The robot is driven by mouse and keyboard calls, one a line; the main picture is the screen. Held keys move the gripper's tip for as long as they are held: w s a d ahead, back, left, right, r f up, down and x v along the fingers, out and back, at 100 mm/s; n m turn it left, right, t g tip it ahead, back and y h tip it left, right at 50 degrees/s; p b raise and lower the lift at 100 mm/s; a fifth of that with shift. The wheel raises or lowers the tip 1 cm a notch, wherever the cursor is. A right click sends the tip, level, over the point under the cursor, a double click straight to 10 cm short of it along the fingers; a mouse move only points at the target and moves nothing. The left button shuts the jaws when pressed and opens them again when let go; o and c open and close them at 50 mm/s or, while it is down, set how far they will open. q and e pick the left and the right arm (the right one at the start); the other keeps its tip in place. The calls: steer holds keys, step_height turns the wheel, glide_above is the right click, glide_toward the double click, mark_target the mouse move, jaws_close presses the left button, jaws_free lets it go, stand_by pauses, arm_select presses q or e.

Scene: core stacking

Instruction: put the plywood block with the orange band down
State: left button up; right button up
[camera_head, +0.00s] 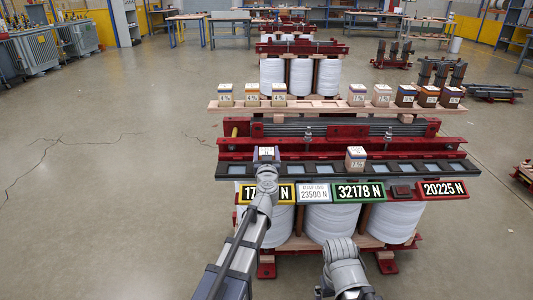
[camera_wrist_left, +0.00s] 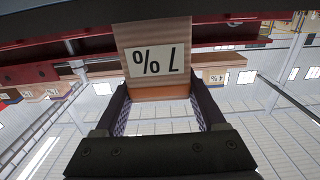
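My left gripper (camera_head: 266,160) is shut on the plywood block with the orange band (camera_wrist_left: 155,55), one finger on each side. In the left wrist view the block looks upside down, with a "7 %" label and the orange band (camera_wrist_left: 160,92) at its lower edge. In the head view the block (camera_head: 266,152) shows just past the gripper, over the left part of a dark rail with pale squares (camera_head: 310,168). I cannot tell whether it touches the rail. Another block (camera_head: 355,158) stands on the rail to the right. My right gripper is not visible, only its arm.
A wooden shelf board (camera_head: 318,105) behind carries several labelled blocks at left and right, with its middle bare. Number plates line the front: a partly covered yellow one (camera_head: 287,193), a white one (camera_head: 314,193), a green one (camera_head: 358,191) and a red one (camera_head: 442,190).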

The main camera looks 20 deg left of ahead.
arm_select(q)
steer(key=o, duration=0.4)
steer(key=shift+r, duration=0.2)
steer(key=v, duration=1.2)
stand_by(0.4)
